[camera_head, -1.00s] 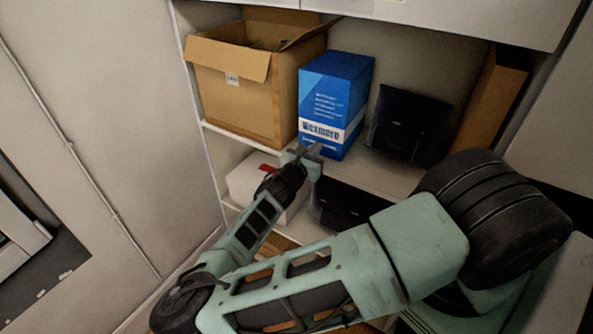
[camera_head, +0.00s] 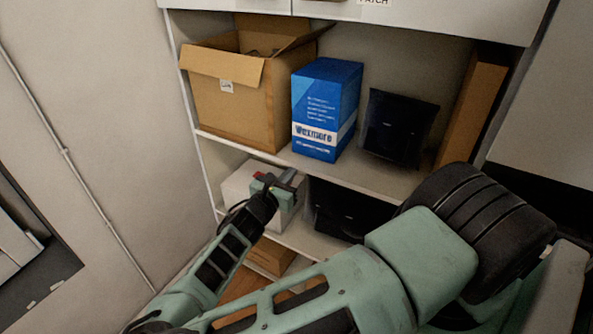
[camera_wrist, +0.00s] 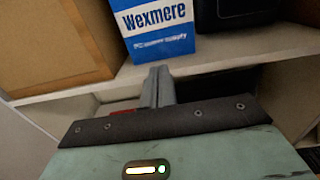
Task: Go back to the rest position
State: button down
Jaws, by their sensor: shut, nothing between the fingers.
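My gripper (camera_head: 285,180) is shut and empty in the head view. It is in front of the shelf unit, below the upper shelf board and in front of a white box on the lower shelf. In the wrist view its closed fingers (camera_wrist: 158,85) point at the front edge of the upper shelf, below the blue Wexmere box (camera_wrist: 157,28). I cannot tell whether the fingers are clear of the white box.
The upper shelf (camera_head: 280,160) holds an open cardboard box (camera_head: 235,110), the blue box (camera_head: 326,108) and a black device (camera_head: 398,128). The lower shelf holds the white box (camera_head: 238,186) and another black device (camera_head: 345,212). A wall (camera_head: 100,130) stands at the left.

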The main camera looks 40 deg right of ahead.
jog(key=s+a+f+m+g+y, duration=0.3)
jog(key=s+f+m+g, duration=0.25)
jog(key=s, duration=0.45)
jog(key=s+a+m+g+y, duration=0.4)
jog(key=s+a+y, duration=0.25)
jog(key=a, duration=0.35)
jog(key=s+a+r+m+t+y, duration=0.1)
jog(key=s+a+r+y, duration=0.1)
jog(key=r, duration=0.5)
jog(key=s+a+r+m+t+y, duration=0.1)
jog(key=s+a+r+m+y, duration=0.1)
jog(key=a+r, duration=0.4)
jog(key=s+a+r+m+t+y, duration=0.1)
jog(key=s+a+r+y, duration=0.3)
jog(key=r, duration=0.5)
jog(key=shift+s+a+m, duration=0.35)
jog(key=shift+a+m, duration=0.1)
jog(key=shift+a, duration=0.15)
